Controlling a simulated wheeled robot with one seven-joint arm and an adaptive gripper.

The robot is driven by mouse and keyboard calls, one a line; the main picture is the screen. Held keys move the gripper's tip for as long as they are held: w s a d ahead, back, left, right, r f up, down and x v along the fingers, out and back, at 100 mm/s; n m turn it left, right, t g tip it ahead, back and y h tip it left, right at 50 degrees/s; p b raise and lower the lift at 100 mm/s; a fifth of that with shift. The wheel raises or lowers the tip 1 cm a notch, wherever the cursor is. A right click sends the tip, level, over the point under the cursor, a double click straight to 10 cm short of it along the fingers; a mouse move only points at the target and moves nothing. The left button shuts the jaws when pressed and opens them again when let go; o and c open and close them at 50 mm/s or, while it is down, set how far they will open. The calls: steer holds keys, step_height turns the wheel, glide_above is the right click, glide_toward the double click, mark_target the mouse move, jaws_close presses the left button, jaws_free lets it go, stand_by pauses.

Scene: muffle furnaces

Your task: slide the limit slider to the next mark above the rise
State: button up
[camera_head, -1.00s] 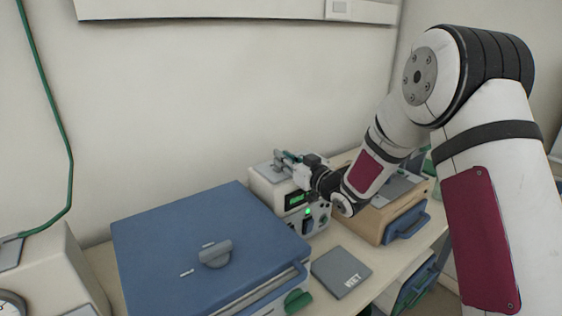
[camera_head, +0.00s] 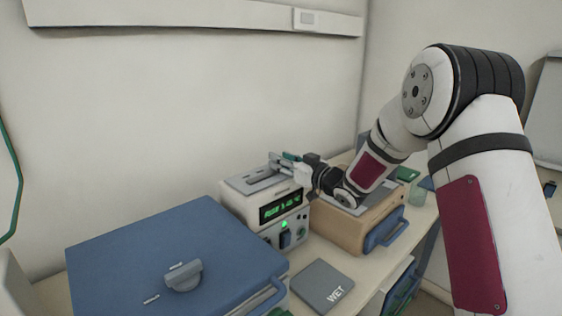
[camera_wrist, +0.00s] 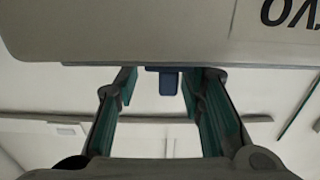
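The controller box (camera_head: 262,212) is cream with a lit green display (camera_head: 281,207); its text seems to start with "RISE", but the digits are too small to read. Its top carries a grey plate with a slot (camera_head: 258,178). My gripper (camera_head: 284,161) is over the right rear of this top, green pads showing. In the wrist view my gripper (camera_wrist: 158,77) is open, its two fingers apart. A small dark blue tab (camera_wrist: 168,84), probably the limit slider, shows between the fingertips, nearer the right finger, with a gap on each side. The scale marks cannot be made out.
A large blue-lidded furnace (camera_head: 175,262) stands left of the box. A grey pad marked "WET" (camera_head: 322,285) lies in front. A tan case with a blue handle (camera_head: 362,222) stands right, under my forearm. The wall is close behind.

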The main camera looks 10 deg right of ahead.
steer(key=shift+d, duration=0.15)
steer(key=v, duration=1.2)
steer(key=s+d+r+m+g+h+p, duration=0.1)
steer(key=s+d+r+m+g+h, duration=0.2)
steer(key=s+h, duration=0.4)
steer(key=s+d+r+m+h+p, duration=0.1)
steer(key=s+d+r+m+h, duration=0.1)
steer(key=s+d+r+h, duration=0.5)
steer(key=s+a+f+m+g+y, duration=0.1)
steer(key=s+a+f+g, duration=0.1)
steer(key=s, duration=1.2)
steer(key=s+a+f+m+g+y+p, duration=0.1)
steer(key=s+a+g, duration=0.4)
steer(key=s, duration=1)
steer(key=shift+f+y, duration=0.6)
steer(key=shift+y, duration=0.1)
